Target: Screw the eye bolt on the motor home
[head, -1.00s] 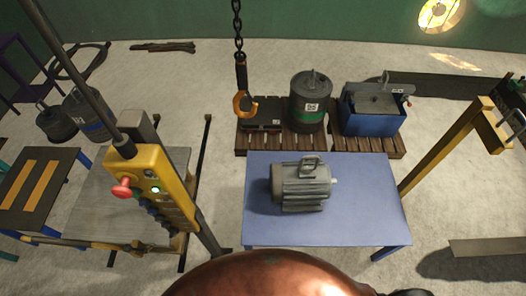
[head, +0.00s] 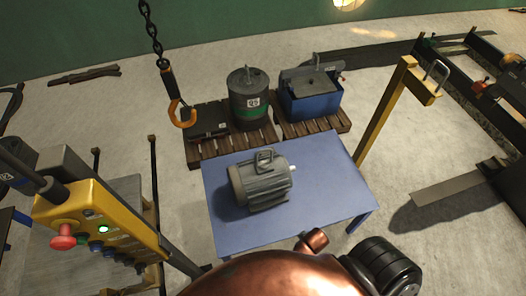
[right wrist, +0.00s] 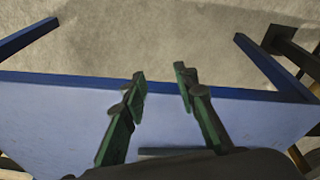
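The grey ribbed motor (head: 260,188) lies on the blue table (head: 325,205). A grey loop, which looks like the eye bolt (head: 264,160), stands on top of the motor; I cannot tell how far it is threaded in. My right gripper (right wrist: 158,75) shows in the right wrist view with two green fingers apart and nothing between them. It is over the edge of the blue table (right wrist: 60,120); the motor does not show in that view. My left gripper is not in view.
An orange hook (head: 182,115) hangs on a chain behind the table's left. A yellow control box (head: 95,218) stands left, a yellow post (head: 385,115) right.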

